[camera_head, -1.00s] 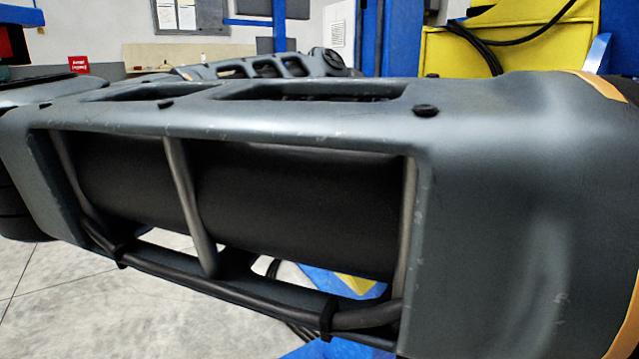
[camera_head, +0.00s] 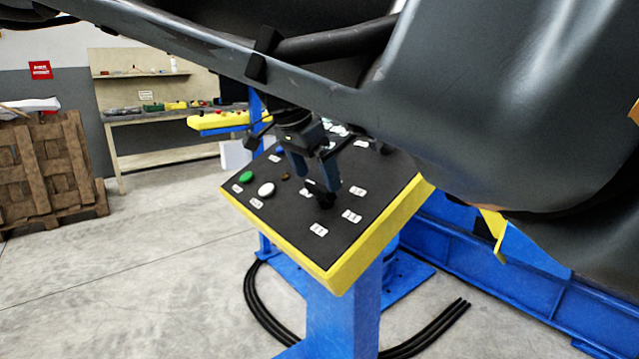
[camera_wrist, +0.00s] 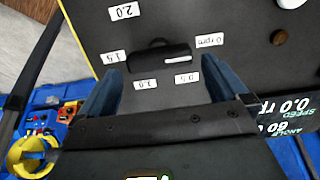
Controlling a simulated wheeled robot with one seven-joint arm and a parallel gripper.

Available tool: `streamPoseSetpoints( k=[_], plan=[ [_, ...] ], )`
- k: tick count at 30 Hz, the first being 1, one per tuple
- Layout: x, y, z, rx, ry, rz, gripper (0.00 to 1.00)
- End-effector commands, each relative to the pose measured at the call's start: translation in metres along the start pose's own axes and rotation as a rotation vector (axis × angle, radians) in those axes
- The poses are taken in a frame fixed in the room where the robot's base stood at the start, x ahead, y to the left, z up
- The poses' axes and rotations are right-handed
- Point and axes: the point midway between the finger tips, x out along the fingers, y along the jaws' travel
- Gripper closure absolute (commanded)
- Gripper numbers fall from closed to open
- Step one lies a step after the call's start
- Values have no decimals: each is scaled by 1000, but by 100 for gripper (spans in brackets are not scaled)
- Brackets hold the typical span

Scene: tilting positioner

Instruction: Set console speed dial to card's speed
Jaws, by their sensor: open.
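The console (camera_head: 290,225) is a black sloping panel with a yellow edge on a blue post. In the wrist view, the black speed dial (camera_wrist: 158,58) has a bar-shaped grip, ringed by labels from 0 rpm to 2.0. The console display (camera_wrist: 280,115), partly cut off, shows SPEED 0.0. No card is recognisable.
My own arm covers the upper right of the head view. On the panel are a green button (camera_head: 246,177) and a white button (camera_head: 266,189). A wooden pallet stack (camera_head: 50,165) and a workbench (camera_head: 150,130) stand behind. Black cables (camera_head: 270,325) lie on the floor.

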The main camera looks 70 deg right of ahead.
Motion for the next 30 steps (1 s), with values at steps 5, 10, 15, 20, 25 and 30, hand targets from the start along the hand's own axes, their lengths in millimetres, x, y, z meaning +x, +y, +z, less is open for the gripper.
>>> streamPoseSetpoints(
  k=[5, 10, 15, 20, 25, 30],
  plan=[
    [23, 0, -1, 1, 1, 2, 0],
    [32, 0, -1, 2, 2, 1, 0],
    [33, 0, -1, 2, 1, 0, 0],
    [33, 0, -1, 2, 1, 0, 8],
    [33, 0, -1, 2, 1, 0, 24],
    [32, 0, -1, 2, 2, 0, 40]
  ],
)
